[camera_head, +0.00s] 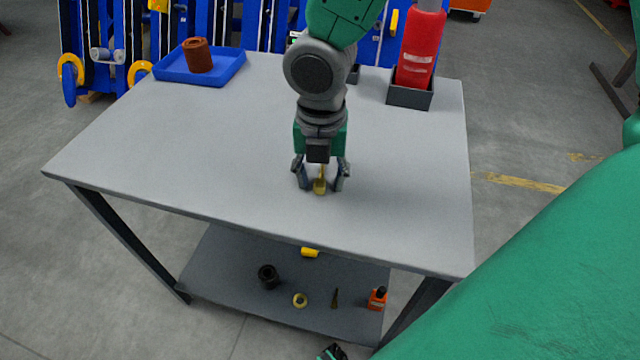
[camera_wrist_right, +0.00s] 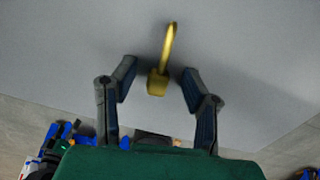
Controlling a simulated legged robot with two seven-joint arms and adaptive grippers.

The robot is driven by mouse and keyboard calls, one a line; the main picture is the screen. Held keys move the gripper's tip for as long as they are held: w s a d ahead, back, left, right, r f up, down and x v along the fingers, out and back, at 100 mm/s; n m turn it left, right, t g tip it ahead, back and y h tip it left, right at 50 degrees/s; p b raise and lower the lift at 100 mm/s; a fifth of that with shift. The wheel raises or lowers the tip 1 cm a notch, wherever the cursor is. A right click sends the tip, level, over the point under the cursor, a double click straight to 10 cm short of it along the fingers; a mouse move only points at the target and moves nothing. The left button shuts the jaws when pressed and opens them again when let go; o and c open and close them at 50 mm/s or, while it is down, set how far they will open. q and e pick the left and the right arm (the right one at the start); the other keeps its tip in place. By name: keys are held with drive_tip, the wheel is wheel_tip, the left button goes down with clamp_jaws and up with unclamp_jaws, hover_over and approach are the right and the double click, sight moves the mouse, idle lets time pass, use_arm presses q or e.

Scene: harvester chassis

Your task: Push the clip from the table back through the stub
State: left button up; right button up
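The gold clip (camera_head: 320,186) is on the grey table near its front edge. In the right wrist view the clip (camera_wrist_right: 157,82) shows a small block with a narrow loop pointing away from my gripper. My right gripper (camera_head: 320,184) reaches down from above, its fingers on either side of the clip. In the wrist view the right gripper (camera_wrist_right: 158,84) is open, with a gap between each finger and the clip. I cannot pick out the stub.
The table (camera_head: 400,190) holds a blue tray (camera_head: 172,68) with a brown roll (camera_head: 198,55) and a red bottle (camera_head: 420,45) in a dark box. Its lower shelf (camera_head: 215,270) holds several small items. Blue chassis frames (camera_head: 100,30) stand behind. The table's left half is mostly clear.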

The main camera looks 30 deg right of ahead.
drive_tip(key=shift+r, duration=0.1)
clamp_jaws()
